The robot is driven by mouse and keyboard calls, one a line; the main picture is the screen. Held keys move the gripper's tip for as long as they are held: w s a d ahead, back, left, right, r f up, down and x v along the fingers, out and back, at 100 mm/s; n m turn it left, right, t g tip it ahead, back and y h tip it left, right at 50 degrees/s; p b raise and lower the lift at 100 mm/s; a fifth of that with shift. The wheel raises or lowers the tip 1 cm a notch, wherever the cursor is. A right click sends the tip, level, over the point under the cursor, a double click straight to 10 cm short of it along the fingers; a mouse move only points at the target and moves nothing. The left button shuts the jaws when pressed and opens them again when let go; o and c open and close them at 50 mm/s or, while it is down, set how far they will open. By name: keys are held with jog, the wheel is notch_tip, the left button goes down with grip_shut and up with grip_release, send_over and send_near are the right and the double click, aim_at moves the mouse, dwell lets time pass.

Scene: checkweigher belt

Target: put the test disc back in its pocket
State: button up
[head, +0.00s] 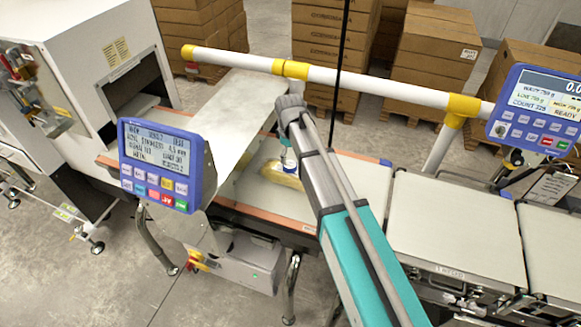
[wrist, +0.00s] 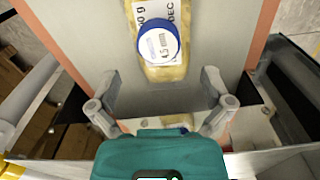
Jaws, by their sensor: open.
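The test disc (wrist: 158,42), white-topped with a blue rim and "4.5 mm" print, rests on a yellowish pack (wrist: 166,73) with a white label, on the grey belt. I cannot make out the disc's pocket.
The belt (head: 359,180) has orange-edged sides. A blue control panel (head: 160,165) stands left of it, another (head: 540,110) at the right. A white rail (head: 235,61) with yellow joints runs behind.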

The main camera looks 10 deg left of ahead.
aim_at(291, 165)
jog(key=shift+f, duration=0.1)
jog(key=shift+d+f+b, duration=0.2)
jog(key=shift+f+b, duration=2.3)
jog(key=shift+b, duration=0.1)
jog(key=c, duration=1.2)
jog(key=shift+r, duration=0.25)
notch_tip(291, 165, up, 3)
jog(key=p, duration=0.3)
jog(key=s+d+r+p, duration=0.6)
jog(key=s+r+p, duration=0.3)
jog(key=s, duration=0.3)
jog(key=shift+s+d+r+p, duration=0.15)
jog(key=shift+d+r+p, duration=0.15)
jog(key=shift+p, duration=0.25)
